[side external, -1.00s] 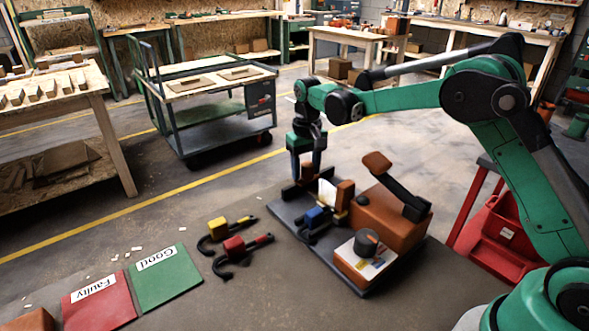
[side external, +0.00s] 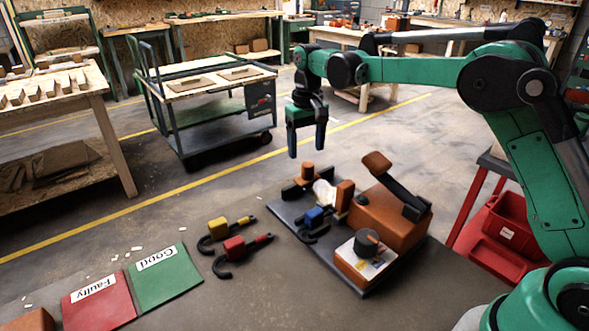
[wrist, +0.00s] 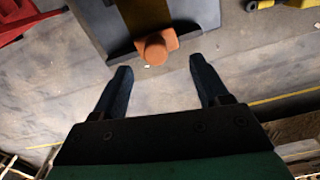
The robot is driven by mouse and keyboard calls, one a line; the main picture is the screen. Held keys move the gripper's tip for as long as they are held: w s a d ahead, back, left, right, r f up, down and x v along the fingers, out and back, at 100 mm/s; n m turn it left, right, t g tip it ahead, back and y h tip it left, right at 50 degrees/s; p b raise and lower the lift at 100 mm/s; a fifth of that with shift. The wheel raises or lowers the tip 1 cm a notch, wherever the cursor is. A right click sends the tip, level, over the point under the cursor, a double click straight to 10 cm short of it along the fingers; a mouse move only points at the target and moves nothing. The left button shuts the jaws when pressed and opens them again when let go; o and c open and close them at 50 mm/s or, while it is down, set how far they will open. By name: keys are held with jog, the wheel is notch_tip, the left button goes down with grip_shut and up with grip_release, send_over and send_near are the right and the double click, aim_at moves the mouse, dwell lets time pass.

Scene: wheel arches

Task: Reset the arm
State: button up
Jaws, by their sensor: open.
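My gripper (side external: 307,140) is open and empty, pointing down in the air above the far end of a dark board (side external: 352,283). An orange piece (side external: 308,171) stands on the board below it, apart from the fingers. In the wrist view, my gripper (wrist: 160,82) has its two dark fingers spread wide, with the rounded orange piece (wrist: 155,48) beyond them on the board's edge. A blue-bodied part (side external: 314,215) lies on the board beside an upright orange block (side external: 345,195).
An orange box with a dark lever (side external: 385,218) and a block with a dark knob (side external: 366,243) stand on the board. Yellow (side external: 218,226) and red (side external: 234,246) wheel arch parts lie left of it. Green "Good" (side external: 165,280) and red "Faulty" (side external: 98,300) mats lie front left. A red bin (side external: 508,220) stands right.

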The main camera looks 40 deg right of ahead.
jog(key=s+a+r+t, duration=0.2)
jog(key=s+r+t, duration=0.1)
jog(key=s+r, duration=0.4)
jog(key=s+a+f+n+t, duration=0.1)
jog(key=s+f+t, duration=0.3)
jog(key=s, duration=0.7)
jog(key=shift+n, duration=0.4)
